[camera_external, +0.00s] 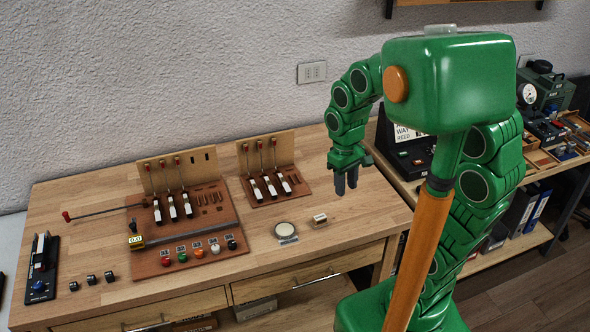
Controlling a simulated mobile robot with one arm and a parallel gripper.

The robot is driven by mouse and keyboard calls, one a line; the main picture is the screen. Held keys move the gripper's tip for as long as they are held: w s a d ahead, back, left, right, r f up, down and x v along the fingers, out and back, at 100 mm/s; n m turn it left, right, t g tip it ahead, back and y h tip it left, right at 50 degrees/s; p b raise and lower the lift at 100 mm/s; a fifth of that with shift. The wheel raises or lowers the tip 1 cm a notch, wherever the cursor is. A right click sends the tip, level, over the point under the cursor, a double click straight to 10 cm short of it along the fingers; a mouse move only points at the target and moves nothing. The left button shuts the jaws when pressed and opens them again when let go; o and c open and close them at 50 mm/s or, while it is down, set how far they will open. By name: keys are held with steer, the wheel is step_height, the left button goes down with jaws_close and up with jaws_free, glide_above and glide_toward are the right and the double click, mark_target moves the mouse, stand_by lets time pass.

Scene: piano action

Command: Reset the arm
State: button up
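My gripper (346,183) hangs at the end of my green arm (349,112), over the right end of the wooden workbench (100,200). Its dark fingers point down and sit close together. It seems empty, and I cannot tell whether the fingers are fully shut. The arm is bent, with the elbow up and the forearm hanging down. My head and orange column hide part of the arm's upper links and the bench's right edge.
A piano action board (200,251) with levers, white keys and coloured knobs stands mid-bench. A smaller one (262,201) is beside it. A round dish (285,230) and small block (320,218) lie near the gripper. A black device (40,280) stands left. Shelves with instruments are right.

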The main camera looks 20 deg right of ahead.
steer(key=s+d+m, duration=0.3)
steer(key=s+d, duration=0.5)
steer(key=s, duration=0.4)
steer(key=shift+s+d+m+g, duration=0.25)
steer(key=shift+s+m+g, duration=0.05)
steer(key=shift+s+m, duration=0.1)
steer(key=shift+c, duration=0.2)
stand_by(0.4)
